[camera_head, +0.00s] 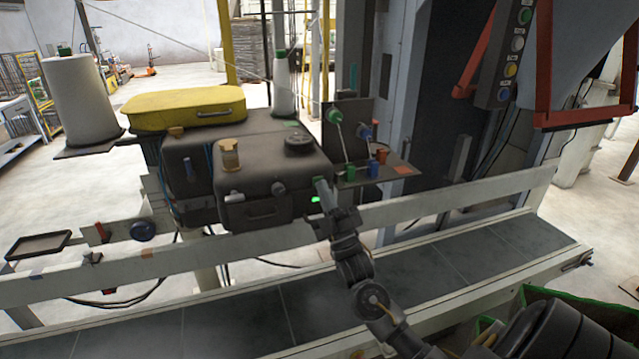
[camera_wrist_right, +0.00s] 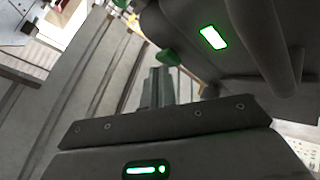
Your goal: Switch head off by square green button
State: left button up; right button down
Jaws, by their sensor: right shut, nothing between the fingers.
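The sewing head is a dark grey boxy machine (camera_head: 258,165) above the conveyor. A lit square green button (camera_head: 315,199) shows at the lower right of its front. In the right wrist view the button (camera_wrist_right: 213,38) glows pale green-white on the dark housing, at the upper right. My right gripper (camera_head: 322,190) is beside the head's right front edge, close to the button. It is shut and empty; in the wrist view its fingers (camera_wrist_right: 161,88) point at a spot left of and below the button, apart from it. My left gripper is not in view.
A conveyor (camera_head: 250,318) with pale rails runs below the head. A bracket with small green, blue and orange parts (camera_head: 372,172) stands right of my gripper. A yellow cover (camera_head: 185,108) and white thread cones (camera_head: 80,95) are behind. A button panel (camera_head: 514,55) hangs at upper right.

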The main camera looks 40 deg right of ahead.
jog(key=shift+w+d, duration=0.1)
jog(key=shift+w, duration=0.1)
jog(key=shift+s, duration=0.1)
jog(key=shift+s+a+p, duration=0.35)
jog(key=shift+s, duration=0.45)
jog(key=s+a+p, duration=0.2)
jog(key=s, duration=0.3)
jog(key=shift+s, duration=0.35)
dwell(0.5)
